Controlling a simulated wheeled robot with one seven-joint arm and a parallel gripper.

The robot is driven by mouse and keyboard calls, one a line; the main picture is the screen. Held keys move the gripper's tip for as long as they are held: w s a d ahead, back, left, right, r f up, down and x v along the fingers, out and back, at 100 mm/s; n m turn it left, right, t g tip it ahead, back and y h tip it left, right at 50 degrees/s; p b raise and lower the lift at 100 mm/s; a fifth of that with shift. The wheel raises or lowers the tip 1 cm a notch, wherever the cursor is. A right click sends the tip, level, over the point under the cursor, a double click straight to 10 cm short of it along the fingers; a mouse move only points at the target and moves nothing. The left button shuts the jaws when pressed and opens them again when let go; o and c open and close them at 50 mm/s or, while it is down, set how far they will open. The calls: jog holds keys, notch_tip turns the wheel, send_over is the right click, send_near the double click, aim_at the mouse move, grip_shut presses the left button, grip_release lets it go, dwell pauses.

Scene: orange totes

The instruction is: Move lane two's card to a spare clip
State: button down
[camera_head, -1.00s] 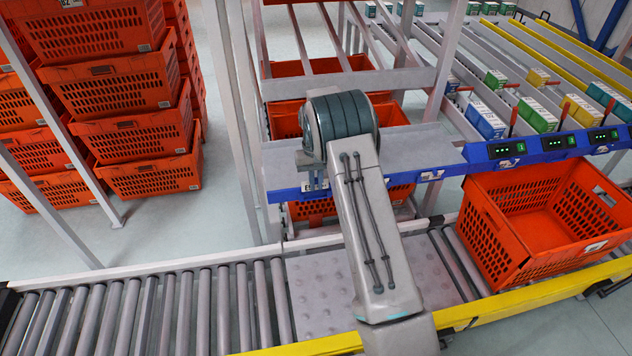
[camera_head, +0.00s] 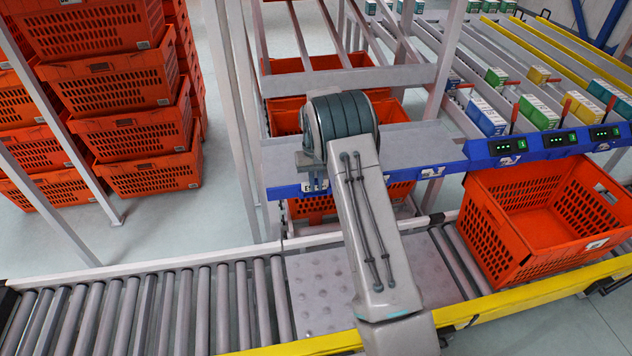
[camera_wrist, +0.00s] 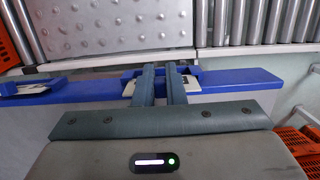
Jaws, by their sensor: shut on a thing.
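My gripper (camera_wrist: 160,68) shows in the wrist view with its two dark fingers close together at a blue clip (camera_wrist: 194,71) on the blue rail. It is shut on a white card (camera_wrist: 188,83), which shows beside the fingers and is partly hidden by them. The card still appears to be at the clip; I cannot tell if it is free of it. In the head view the gripper is mostly hidden behind my wrist, over the left end of the rail (camera_head: 390,180). A second card (camera_head: 432,173) sits in a clip further right. Another card (camera_head: 508,161) is on the rail below the green displays.
An orange tote (camera_head: 490,235) stands on the roller conveyor (camera_head: 150,310) at the right. Lanes with boxes (camera_head: 485,117) slope behind the rail. Stacked orange totes (camera_head: 120,135) and grey posts (camera_head: 240,130) stand at the left. A grey shelf (camera_head: 410,145) lies behind the rail.

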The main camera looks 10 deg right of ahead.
jog(key=shift+f+b, duration=0.4)
jog(key=shift+f, duration=0.3)
jog(key=c, duration=1.4)
grip_release()
notch_tip(320, 180, up, 14)
jog(key=w, duration=0.2)
jog(key=shift+f, duration=0.15)
